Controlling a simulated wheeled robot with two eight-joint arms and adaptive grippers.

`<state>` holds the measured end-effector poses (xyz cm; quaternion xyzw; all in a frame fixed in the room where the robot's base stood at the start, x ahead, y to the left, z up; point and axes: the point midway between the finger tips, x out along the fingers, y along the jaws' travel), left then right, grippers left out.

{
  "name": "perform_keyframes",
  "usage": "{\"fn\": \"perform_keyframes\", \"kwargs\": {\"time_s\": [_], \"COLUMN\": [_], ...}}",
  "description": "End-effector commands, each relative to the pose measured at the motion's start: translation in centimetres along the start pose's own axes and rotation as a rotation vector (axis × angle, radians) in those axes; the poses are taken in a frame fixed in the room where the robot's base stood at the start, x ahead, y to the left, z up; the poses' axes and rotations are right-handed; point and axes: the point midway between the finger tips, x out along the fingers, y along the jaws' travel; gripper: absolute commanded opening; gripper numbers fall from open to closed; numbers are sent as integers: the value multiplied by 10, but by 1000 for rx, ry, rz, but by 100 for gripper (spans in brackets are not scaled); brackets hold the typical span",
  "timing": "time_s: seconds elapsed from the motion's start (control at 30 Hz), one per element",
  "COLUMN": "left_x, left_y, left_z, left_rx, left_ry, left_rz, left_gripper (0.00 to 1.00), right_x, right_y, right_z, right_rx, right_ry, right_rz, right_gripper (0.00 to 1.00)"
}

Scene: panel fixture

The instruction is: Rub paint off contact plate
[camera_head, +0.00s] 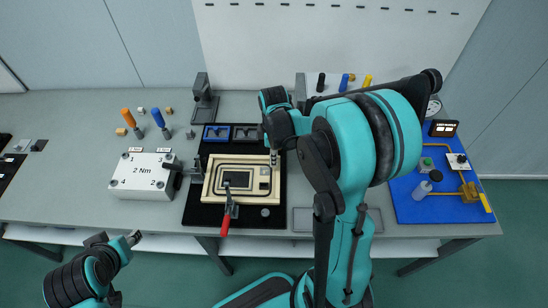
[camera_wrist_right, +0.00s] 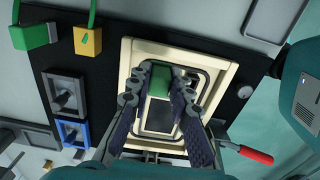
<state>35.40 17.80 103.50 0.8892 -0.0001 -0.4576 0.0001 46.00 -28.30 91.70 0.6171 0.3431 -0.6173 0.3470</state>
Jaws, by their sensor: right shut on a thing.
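The beige panel (camera_head: 212,185) lies on a black mat (camera_head: 193,208), with a dark rectangular window (camera_head: 237,179). A small square plate (camera_head: 265,171), which looks like the contact plate, is at the panel's right end. My right gripper (camera_head: 274,157) is over that end. In the right wrist view its fingers (camera_wrist_right: 157,92) are shut on a green block (camera_wrist_right: 159,76), low over the panel's plate end. The block covers much of the small plate; I cannot tell whether it touches, or see any paint. My left gripper (camera_head: 133,239) is at the lower left, its opening unclear.
A red-handled clamp (camera_head: 225,222) is at the panel's front edge. A white 2 Nm box (camera_head: 143,176) stands to the left, a blue mat (camera_head: 408,205) with fittings to the right.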

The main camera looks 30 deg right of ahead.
Motion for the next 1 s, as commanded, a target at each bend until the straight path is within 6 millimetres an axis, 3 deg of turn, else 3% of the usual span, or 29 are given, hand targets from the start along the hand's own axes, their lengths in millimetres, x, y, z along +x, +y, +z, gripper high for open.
{"fn": "perform_keyframes", "kwargs": {"time_s": [0.07, 0.43, 0.77, 1.0], "left_x": [-5, -6, -23, -22], "left_y": [0, 0, 0, 0], "left_z": [-4, -4, -17, -16], "left_rx": [0, 0, 0, 0], "left_ry": [0, 0, 0, 0], "left_rz": [0, 0, 0, 0], "left_gripper": [40, 40, 40, 40], "right_x": [-8, -10, -38, -37], "right_y": [0, 0, 0, 0], "right_z": [0, -1, -1, -1], "right_rx": [0, -1, -1, -1], "right_ry": [1, 2, 2, 2], "right_rz": [0, 0, 0, 0], "right_gripper": [0, 0, 0, 0]}}
